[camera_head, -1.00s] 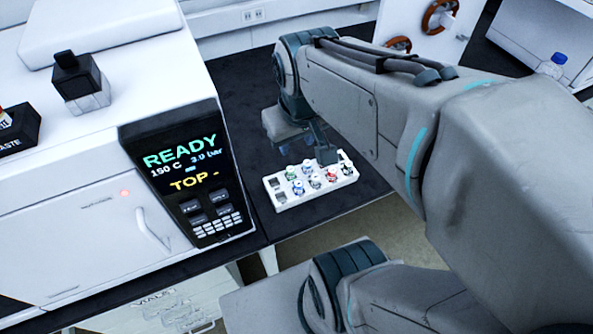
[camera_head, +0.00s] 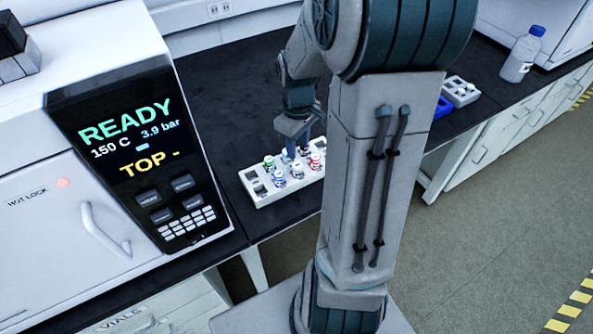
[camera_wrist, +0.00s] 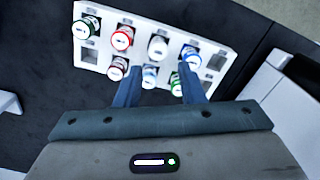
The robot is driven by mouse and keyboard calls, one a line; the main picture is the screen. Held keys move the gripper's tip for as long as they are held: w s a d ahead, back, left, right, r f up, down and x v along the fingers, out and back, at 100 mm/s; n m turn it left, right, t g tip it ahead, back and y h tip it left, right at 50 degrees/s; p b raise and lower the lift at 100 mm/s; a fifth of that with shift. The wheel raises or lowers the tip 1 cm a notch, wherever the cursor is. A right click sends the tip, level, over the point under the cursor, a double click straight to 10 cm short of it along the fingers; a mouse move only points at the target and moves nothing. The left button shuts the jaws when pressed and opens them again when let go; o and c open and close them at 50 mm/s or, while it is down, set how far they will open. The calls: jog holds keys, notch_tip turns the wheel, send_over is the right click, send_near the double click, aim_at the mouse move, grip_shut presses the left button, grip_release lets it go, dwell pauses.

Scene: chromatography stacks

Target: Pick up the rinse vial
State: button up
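A white vial rack (camera_head: 262,197) on the dark bench holds several small capped vials; it also fills the top of the wrist view (camera_wrist: 213,46). No label is readable, so I cannot tell which is the rinse vial. My gripper (camera_head: 298,146) points down over the rack. In the wrist view, my gripper (camera_wrist: 159,69) has its fingers apart, with a blue-ringed vial (camera_wrist: 150,76) between them, nearer the left finger. A green-ringed vial (camera_wrist: 177,86) is close to the right finger, and a red-ringed vial (camera_wrist: 117,68) is left of the left finger. Contact cannot be told.
The white instrument with the READY display (camera_head: 135,135) stands left of the rack. A blue-capped bottle (camera_head: 522,54) and another small white rack (camera_head: 460,91) sit at the right. Dark bench behind the rack is clear. My arm hides the rack's right end in the head view.

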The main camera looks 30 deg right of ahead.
aim_at(297, 165)
jog(key=f, duration=0.9)
jog(key=shift+w+f+b, duration=0.1)
jog(key=shift+w+b, duration=0.1)
jog(key=shift+b, duration=0.1)
jog(key=c, duration=0.8)
